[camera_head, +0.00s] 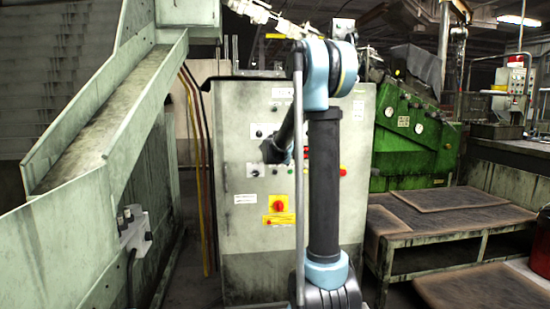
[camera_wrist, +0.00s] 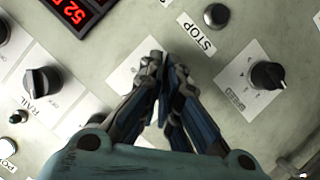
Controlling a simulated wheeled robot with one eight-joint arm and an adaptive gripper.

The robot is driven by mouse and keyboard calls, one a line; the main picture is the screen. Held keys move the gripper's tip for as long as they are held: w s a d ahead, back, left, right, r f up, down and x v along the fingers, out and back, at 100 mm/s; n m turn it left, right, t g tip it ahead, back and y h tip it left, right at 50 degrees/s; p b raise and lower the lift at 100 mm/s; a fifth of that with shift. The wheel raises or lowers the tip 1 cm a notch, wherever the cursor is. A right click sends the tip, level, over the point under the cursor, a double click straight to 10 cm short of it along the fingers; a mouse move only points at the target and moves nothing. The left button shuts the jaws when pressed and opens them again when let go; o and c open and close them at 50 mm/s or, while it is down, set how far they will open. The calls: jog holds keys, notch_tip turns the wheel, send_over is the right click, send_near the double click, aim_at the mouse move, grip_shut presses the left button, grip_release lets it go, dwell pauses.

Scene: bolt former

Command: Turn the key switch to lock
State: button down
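The control panel cabinet (camera_head: 235,110) stands in front of me. My gripper (camera_wrist: 165,72) is at its face in the wrist view, its two dark fingers drawn together at the tips. The tips lie over a white label plate (camera_wrist: 122,76) between the RAIL knob and the speed knob. No key switch is plainly visible; the fingers cover the middle of this plate. I cannot see whether a key is between the tips.
Around the fingers are the black RAIL knob (camera_wrist: 41,82), the speed knob (camera_wrist: 267,75), a black button (camera_wrist: 216,15) by the STOP label and a red display (camera_wrist: 78,12). A red rotary switch (camera_head: 278,204) sits lower on the cabinet. A metal chute (camera_head: 95,125) stands left and a low bench (camera_head: 440,225) right.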

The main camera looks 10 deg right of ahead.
jog(key=shift+w+a+n+h, duration=0.1)
jog(key=shift+n+h, duration=0.3)
jog(key=shift+n, duration=0.5)
jog(key=shift+t, duration=0.3)
jog(key=c, duration=1.8)
grip_release()
jog(key=shift+f, duration=0.1)
jog(key=shift+c, duration=0.2)
jog(key=v, duration=1.2)
jog(key=shift+w, duration=0.1)
